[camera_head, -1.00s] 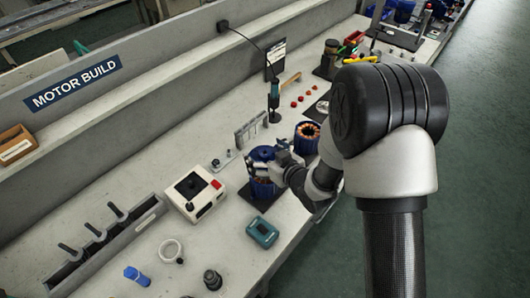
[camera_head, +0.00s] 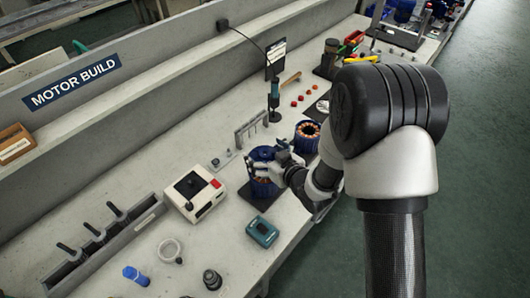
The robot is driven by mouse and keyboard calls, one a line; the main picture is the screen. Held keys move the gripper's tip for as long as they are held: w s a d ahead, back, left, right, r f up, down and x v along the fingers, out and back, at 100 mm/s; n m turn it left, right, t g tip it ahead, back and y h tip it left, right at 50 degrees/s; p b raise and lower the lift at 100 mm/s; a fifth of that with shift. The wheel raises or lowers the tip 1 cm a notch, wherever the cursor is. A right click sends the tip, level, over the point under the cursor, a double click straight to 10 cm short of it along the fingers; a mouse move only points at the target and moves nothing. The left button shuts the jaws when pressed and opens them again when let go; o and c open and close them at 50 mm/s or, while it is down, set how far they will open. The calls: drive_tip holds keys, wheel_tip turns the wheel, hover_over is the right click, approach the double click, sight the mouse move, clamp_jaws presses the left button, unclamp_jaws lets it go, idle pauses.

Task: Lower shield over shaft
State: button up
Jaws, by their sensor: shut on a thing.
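A blue finned motor body (camera_head: 262,187) stands upright on a dark square pad (camera_head: 257,199) near the front edge of the bench. My gripper (camera_head: 266,158) reaches in from the right at the top of this body. It is shut on the blue shield (camera_head: 261,153), which sits over the top of the motor body. Whether the shield touches the body or hangs just above it, I cannot tell. The shaft is hidden under the shield and my fingers.
A second blue stator with copper windings (camera_head: 307,131) stands just behind my wrist. A white box with a red button (camera_head: 193,194) is to the left, and a teal device (camera_head: 262,232) is in front. A rack of pins (camera_head: 250,131) stands behind.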

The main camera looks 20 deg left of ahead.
drive_tip(key=shift+f+b, duration=2.6)
drive_tip(key=shift+f, duration=0.2)
drive_tip(key=o, duration=0.8)
drive_tip(key=shift+o, duration=0.2)
drive_tip(key=shift+r+p, duration=3.8)
drive_tip(key=shift+r, duration=2.15)
